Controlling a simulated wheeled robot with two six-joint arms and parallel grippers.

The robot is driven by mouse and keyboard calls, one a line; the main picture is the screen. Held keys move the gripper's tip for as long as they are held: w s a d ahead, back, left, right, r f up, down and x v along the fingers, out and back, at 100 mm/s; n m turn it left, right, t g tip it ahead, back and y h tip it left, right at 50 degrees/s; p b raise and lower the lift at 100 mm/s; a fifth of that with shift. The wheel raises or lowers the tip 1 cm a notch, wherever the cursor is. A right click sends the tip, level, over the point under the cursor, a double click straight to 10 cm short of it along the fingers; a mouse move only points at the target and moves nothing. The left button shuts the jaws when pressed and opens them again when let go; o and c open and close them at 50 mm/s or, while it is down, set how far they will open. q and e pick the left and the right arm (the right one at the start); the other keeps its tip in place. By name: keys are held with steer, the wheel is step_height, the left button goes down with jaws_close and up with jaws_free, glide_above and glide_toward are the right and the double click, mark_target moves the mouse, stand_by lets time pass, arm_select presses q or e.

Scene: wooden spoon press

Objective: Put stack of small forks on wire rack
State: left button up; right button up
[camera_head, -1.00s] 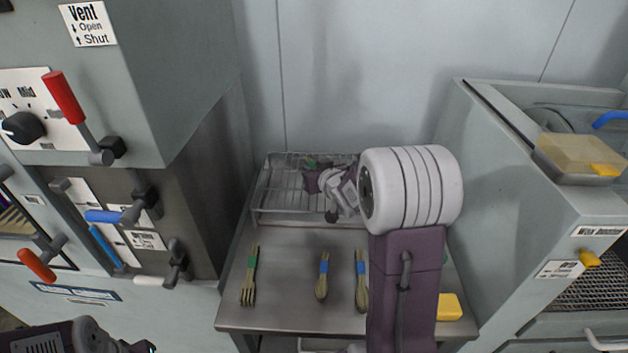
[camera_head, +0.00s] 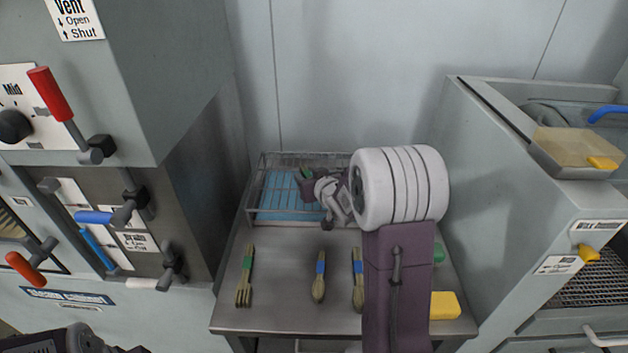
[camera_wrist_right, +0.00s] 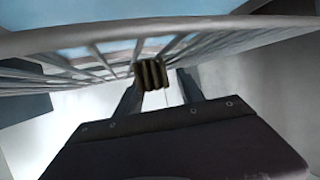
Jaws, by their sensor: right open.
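The wire rack (camera_head: 262,214) stands at the back of the steel table, with a light blue floor inside it. A small stack (camera_head: 305,172) with a green band, which appears to be the small forks, is at the rack, partly hidden by my right gripper (camera_head: 313,180). In the right wrist view the stack's brownish ends (camera_wrist_right: 152,74) show against the rack's wires (camera_wrist_right: 90,55), between the open fingers of my right gripper (camera_wrist_right: 160,92). I cannot tell whether the stack rests fully on the rack. Only part of my left arm shows at the bottom left; its fingertips are out of frame.
On the steel table (camera_head: 285,315) lie a green-banded fork stack (camera_head: 244,278), a blue-banded spoon stack (camera_head: 319,280), another blue-banded utensil stack (camera_head: 357,282) and a yellow block (camera_head: 445,305). A grey cabinet stands left, another unit right. My right arm hides the table's middle right.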

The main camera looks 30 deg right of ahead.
steer(key=p+v, duration=0.1)
steer(key=v, duration=0.3)
steer(key=p+v, duration=0.1)
steer(key=v, duration=0.4)
steer(key=shift+s+r, duration=0.2)
steer(key=shift+r, duration=0.15)
steer(key=shift+s+f+b, duration=0.2)
steer(key=shift+s+b, duration=0.15)
steer(key=shift+b, duration=0.7)
steer(key=shift+b+v, duration=0.5)
steer(key=shift+v, duration=0.4)
steer(key=shift+r, duration=0.15)
